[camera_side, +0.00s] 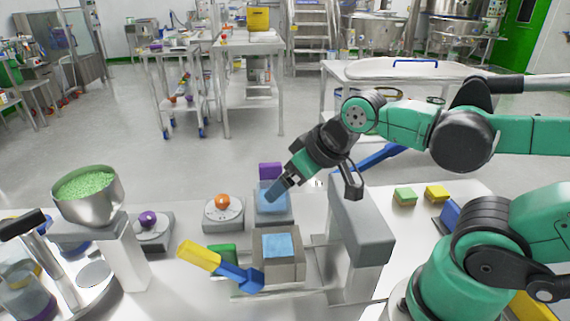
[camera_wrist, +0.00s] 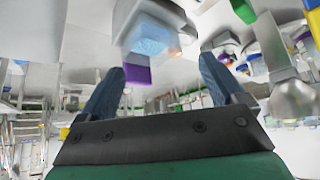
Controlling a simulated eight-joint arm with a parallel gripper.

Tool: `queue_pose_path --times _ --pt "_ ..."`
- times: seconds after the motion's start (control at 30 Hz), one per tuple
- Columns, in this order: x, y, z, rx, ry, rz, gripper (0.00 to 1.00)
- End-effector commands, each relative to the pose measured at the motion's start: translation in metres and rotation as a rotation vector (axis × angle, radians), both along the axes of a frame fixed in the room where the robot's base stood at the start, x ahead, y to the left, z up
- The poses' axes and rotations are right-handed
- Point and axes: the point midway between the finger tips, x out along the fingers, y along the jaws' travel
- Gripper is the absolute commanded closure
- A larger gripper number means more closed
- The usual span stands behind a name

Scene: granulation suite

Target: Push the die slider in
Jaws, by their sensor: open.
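A grey block with a blue top (camera_side: 266,207) and a purple block (camera_side: 270,170) at its far end stand in the middle of the side view; I take this to be the die slider. In the wrist view, its blue top (camera_wrist: 152,38) and purple end (camera_wrist: 137,70) show between and beyond my fingers. My gripper (camera_side: 277,194) is open and points down at a slant over the blue top. The side view does not show clearly whether it touches. A second grey block with a blue top (camera_side: 278,250) stands nearer, in front of the slider.
A grey upright housing (camera_side: 362,240) stands close right of the blocks. A yellow and blue lever (camera_side: 215,262) juts out at left. An orange knob (camera_side: 222,201), a purple knob (camera_side: 148,219) and a bowl of green granules (camera_side: 88,190) stand farther left.

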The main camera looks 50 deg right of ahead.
Motion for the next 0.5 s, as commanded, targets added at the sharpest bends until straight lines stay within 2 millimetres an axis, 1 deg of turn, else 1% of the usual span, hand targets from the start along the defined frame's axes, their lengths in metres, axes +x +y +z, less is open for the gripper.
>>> queue_pose_path --times 0.27,0.37,0.4,0.5 --pt "0.000 0.000 0.000 0.000 0.000 0.000 0.11" --pt "0.001 0.001 0.000 -0.002 0.005 0.006 0.36" --pt "0.002 0.002 0.000 -0.006 0.013 0.017 0.47" --pt "0.007 0.010 0.001 -0.024 0.061 0.074 0.47"
